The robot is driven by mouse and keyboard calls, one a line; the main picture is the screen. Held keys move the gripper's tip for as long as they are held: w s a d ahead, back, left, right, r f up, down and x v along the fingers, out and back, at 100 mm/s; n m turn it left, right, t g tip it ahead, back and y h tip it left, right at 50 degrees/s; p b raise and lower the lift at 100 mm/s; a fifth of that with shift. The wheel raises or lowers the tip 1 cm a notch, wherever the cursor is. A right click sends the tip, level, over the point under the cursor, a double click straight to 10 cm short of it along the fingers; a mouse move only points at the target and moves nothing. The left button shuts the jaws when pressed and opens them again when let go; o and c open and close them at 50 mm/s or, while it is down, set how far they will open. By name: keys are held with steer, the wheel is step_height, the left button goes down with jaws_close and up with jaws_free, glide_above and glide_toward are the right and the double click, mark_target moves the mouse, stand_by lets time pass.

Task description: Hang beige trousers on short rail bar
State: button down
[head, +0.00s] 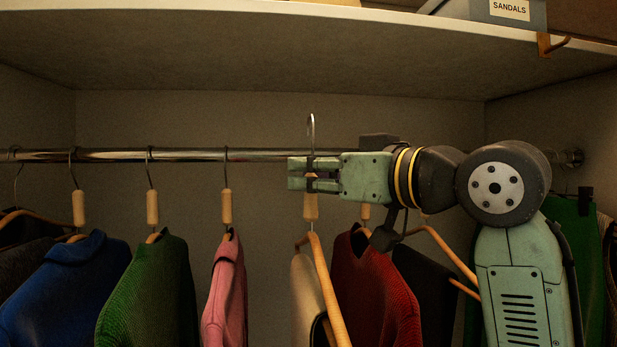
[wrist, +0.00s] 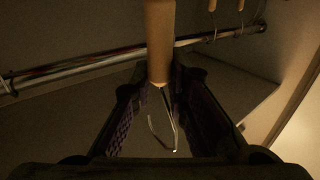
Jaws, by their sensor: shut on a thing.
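My gripper (head: 300,174) is shut on the hanger of the beige trousers, around its upper part where the wooden grip (head: 311,206) meets the metal hook. The hook (head: 311,122) points up and its top stands higher than the metal rail (head: 262,155). The beige trousers (head: 304,278) hang below on the wooden hanger (head: 328,292), largely cut off by the frame. In the wrist view the wooden grip (wrist: 158,40) lies between the fingers and the open hook (wrist: 168,128) shows clear of the rail (wrist: 70,68). My gripper hides the rail behind it.
Blue (head: 62,280), green (head: 152,285) and pink (head: 226,285) garments hang to the left. A red garment (head: 375,285) and a black one (head: 428,285) hang close on the right. A shelf (head: 300,50) runs above, with a box labelled SANDALS (head: 510,10).

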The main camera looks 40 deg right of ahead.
steer(key=shift+s+a+b, duration=0.2)
steer(key=shift+s+a, duration=0.6)
steer(key=shift+s, duration=0.5)
steer(key=shift+s+a+b, duration=0.2)
steer(key=shift+s+a, duration=0.65)
steer(key=shift+s, duration=0.5)
steer(key=shift+s+a+b, duration=0.2)
steer(key=shift+s+a, duration=0.6)
steer(key=shift+s, duration=0.5)
steer(key=shift+s, duration=0.1)
